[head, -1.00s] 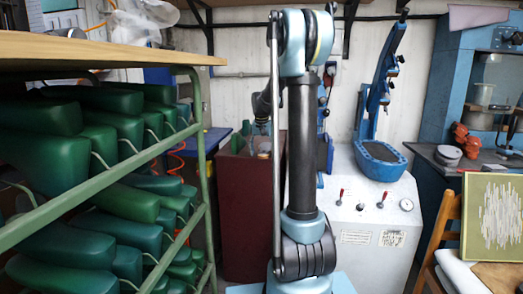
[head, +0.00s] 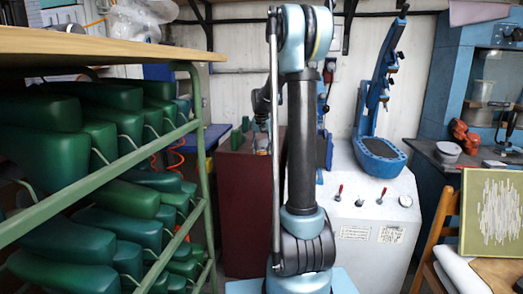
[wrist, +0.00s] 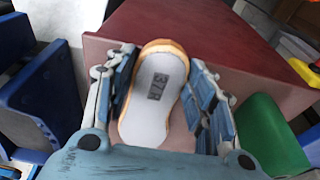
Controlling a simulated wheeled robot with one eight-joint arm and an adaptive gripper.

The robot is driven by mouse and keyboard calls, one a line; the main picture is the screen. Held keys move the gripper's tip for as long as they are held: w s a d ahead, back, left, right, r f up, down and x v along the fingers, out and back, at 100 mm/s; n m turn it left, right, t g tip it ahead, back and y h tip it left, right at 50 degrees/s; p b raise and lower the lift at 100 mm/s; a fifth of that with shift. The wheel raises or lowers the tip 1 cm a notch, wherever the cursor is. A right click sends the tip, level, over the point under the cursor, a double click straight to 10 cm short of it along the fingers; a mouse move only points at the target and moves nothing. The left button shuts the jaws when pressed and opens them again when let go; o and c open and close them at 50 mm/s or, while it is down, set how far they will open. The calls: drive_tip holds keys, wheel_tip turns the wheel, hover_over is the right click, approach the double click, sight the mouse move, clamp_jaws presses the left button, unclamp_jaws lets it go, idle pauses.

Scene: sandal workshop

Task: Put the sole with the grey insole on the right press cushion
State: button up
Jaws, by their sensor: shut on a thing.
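The sole with the grey insole (wrist: 150,112) shows in the wrist view, with an orange-tan edge and a dark number label on its face. My gripper (wrist: 160,60) is shut on it, with blue fingers along both long sides. The sole is above or in front of a dark red surface; I cannot tell the gap. In the head view my arm hides the gripper and sole. The right press cushion (head: 380,158), dark with a blue rim, sits on the white press (head: 372,210) under a raised blue press arm (head: 380,80). Its top looks empty.
A green rack (head: 200,150) full of green lasts stands at the left under a wooden top (head: 120,46). A dark red cabinet (head: 245,210) is behind my arm. A chair (head: 440,225) with a framed picture (head: 491,215) stands at the right. A green object (wrist: 270,135) is beside my gripper.

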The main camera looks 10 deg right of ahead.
drive_tip(key=shift+w, duration=0.1)
drive_tip(key=shift+w+d+r, duration=0.1)
drive_tip(key=shift+w, duration=0.05)
drive_tip(key=shift+w+d+r, duration=0.2)
drive_tip(key=shift+w+r, duration=0.5)
drive_tip(key=shift+r, duration=0.2)
